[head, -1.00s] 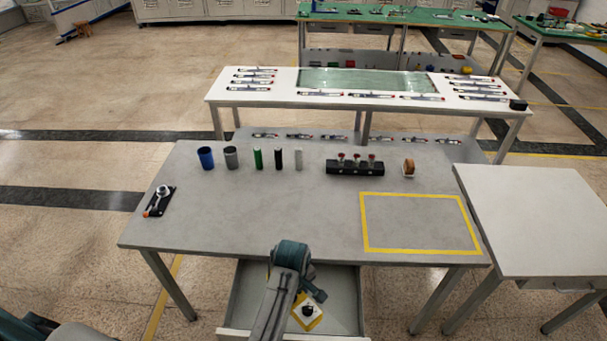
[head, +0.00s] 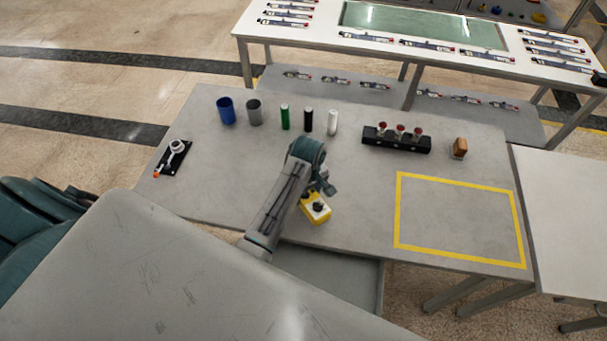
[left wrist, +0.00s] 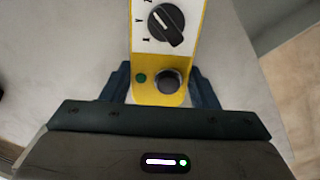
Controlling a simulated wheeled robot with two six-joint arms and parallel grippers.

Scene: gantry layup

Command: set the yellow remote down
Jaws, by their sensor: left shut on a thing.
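The yellow remote (head: 316,208) has a white face with a black rotary knob. It also shows close up in the left wrist view (left wrist: 188,72), with a green button and a dark round button near the gripper. My left gripper (head: 322,191) is shut on the remote, one finger at each side of its near end. In the head view the remote is over the front part of the grey table (head: 230,180), left of the yellow taped rectangle (head: 398,215). I cannot tell if it touches the tabletop. My right gripper is not in view.
Along the table's back stand a blue cup (head: 226,111), a grey cup (head: 254,112), several small cylinders, a black block (head: 396,141) with red-topped pieces and a brown item (head: 459,148). A black device (head: 174,158) lies at left. An open drawer (head: 330,273) is below. The taped area is empty.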

